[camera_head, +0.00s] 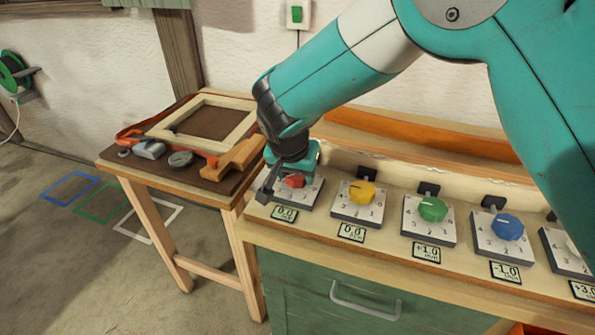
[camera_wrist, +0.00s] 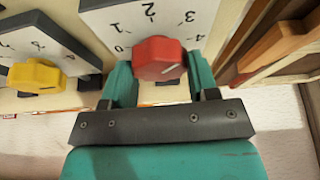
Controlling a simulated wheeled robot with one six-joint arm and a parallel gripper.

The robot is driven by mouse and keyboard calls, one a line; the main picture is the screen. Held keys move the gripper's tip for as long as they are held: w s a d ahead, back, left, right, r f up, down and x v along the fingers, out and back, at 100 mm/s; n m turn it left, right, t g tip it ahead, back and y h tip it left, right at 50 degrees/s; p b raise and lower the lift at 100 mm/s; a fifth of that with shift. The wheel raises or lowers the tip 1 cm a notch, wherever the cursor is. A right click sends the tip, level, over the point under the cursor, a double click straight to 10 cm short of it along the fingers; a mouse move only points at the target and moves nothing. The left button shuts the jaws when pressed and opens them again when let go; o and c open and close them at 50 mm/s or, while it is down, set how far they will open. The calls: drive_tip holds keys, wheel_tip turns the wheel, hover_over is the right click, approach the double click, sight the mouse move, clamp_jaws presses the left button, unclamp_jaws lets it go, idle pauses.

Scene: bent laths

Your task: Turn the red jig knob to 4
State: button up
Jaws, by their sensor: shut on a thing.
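The red jig knob (camera_head: 294,181) sits on the leftmost white dial plate (camera_head: 303,195) on the bench. In the wrist view the red knob (camera_wrist: 159,58) stands between my two teal fingers, with numbers 0 to 4 printed around it. A pale line shows on the right part of its face; I cannot tell exactly which number it points at. My gripper (camera_head: 285,185) is shut on the red knob, with one finger on each side (camera_wrist: 157,82). The card below this dial reads 0.0.
Yellow (camera_head: 362,192), green (camera_head: 433,209) and blue (camera_head: 507,226) knobs stand in a row to the right, each on its own dial. The yellow one is close by. A side table (camera_head: 128,161) with a wooden frame (camera_head: 205,103) and tools is at left.

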drive_tip(key=m+g+h, duration=0.1)
drive_tip(key=m, duration=0.3)
drive_tip(key=shift+a+m, duration=0.1)
drive_tip(key=shift+m, duration=0.2)
drive_tip(key=m, duration=0.2)
drive_tip(key=m+g+h+b, duration=0.1)
drive_tip(key=m, duration=0.1)
drive_tip(key=shift+m+h, duration=0.3)
drive_tip(key=shift+g, duration=0.3)
drive_tip(key=o, duration=0.9)
drive_tip(key=shift+r, duration=0.1)
drive_tip(key=p+v, duration=0.9)
drive_tip(key=v, duration=0.8)
drive_tip(key=shift+a, duration=0.15)
